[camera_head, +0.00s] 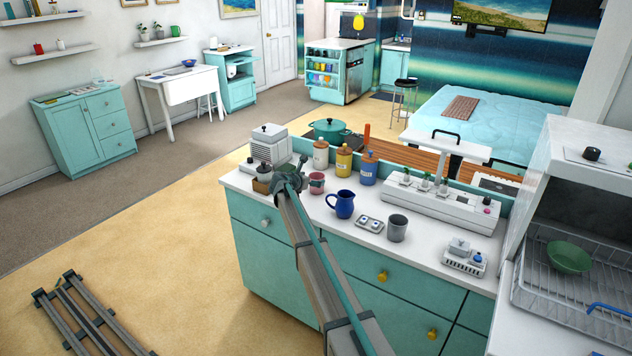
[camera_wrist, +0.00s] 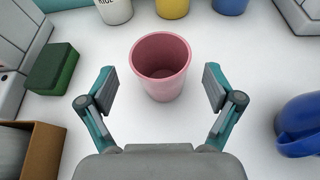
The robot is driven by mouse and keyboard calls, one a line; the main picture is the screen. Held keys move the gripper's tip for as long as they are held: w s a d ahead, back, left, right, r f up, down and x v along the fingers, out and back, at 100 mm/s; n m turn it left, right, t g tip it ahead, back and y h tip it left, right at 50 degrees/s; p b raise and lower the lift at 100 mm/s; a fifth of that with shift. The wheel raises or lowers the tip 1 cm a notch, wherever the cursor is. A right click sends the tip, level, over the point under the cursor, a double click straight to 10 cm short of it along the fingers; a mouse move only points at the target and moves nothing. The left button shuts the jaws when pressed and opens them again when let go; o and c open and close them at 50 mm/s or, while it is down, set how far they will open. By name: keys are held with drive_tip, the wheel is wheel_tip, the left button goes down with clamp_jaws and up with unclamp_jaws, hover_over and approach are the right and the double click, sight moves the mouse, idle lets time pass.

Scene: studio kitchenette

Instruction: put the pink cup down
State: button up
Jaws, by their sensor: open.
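The pink cup (camera_wrist: 161,68) stands upright on the white counter in the wrist view, just ahead of my gripper (camera_wrist: 160,90). My gripper is open, with one finger to the left of the cup and one to the right, both apart from it. The cup is empty inside. In the head view the pink cup (camera_head: 317,183) shows on the counter (camera_head: 300,208), just right of the end of my arm. My fingers are hard to make out in that view.
A blue jug (camera_head: 342,204) stands right of the cup, with a grey cup (camera_head: 397,228) farther right. Several jars, including a yellow one (camera_head: 343,160), line the back. A green block (camera_wrist: 53,70) and a brown box (camera_wrist: 42,150) are at left in the wrist view.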

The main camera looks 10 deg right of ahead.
drive_tip(key=b+v, duration=0.1)
drive_tip(key=v, duration=0.6)
drive_tip(key=shift+s+a, duration=0.2)
drive_tip(key=shift+s, duration=0.05)
